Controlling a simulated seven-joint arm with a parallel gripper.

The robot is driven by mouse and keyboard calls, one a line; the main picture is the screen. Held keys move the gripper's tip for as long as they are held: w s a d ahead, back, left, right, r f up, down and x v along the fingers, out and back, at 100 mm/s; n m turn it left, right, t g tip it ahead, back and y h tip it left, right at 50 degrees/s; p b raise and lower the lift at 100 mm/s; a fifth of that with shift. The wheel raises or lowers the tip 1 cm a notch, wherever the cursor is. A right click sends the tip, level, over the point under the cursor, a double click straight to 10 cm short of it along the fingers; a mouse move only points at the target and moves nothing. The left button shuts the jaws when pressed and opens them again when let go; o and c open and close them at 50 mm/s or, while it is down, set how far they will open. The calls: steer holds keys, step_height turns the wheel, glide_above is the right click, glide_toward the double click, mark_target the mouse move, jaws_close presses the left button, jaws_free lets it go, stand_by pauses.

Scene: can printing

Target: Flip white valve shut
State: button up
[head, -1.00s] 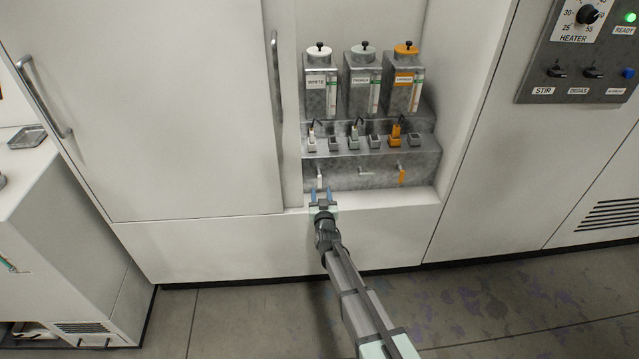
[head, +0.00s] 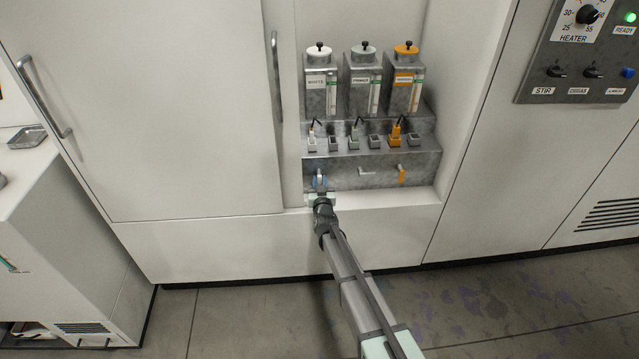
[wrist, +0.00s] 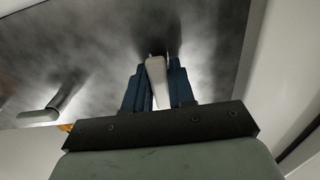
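The white valve lever (wrist: 157,80) is on the front of the metal block, under the white tank. In the wrist view it lies between the two blue fingers of my gripper (wrist: 159,85), which sit close against both sides of it. In the head view my gripper (head: 319,181) is at the block's left end and hides most of this lever. The fingers look shut on the lever, with little or no gap. Before the gripper covered it, the lever hung downward.
A grey lever (head: 366,171) lies sideways and an orange lever (head: 401,175) hangs down, to the right on the same metal block (head: 343,179). Tanks labelled white (head: 320,96), grey and orange stand above. A cabinet door handle (head: 277,88) is on the left. The ledge (head: 400,200) is bare.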

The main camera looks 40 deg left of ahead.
mark_target(325, 171)
jaws_close()
steer(key=shift+n, duration=0.3)
steer(key=n, duration=0.3)
steer(key=shift+w+d+r, duration=0.1)
steer(key=shift+w+d, duration=0.2)
steer(key=shift+w, duration=0.05)
steer(key=n, duration=0.5)
steer(key=shift+w+d+r, duration=0.25)
steer(key=n, duration=0.4)
steer(key=shift+w+d+r+n, duration=0.2)
steer(key=shift+r+n, duration=0.1)
steer(key=shift+r, duration=0.05)
steer(key=n, duration=0.2)
steer(key=r+n, duration=0.1)
steer(key=n, duration=0.1)
steer(key=shift+n, duration=0.3)
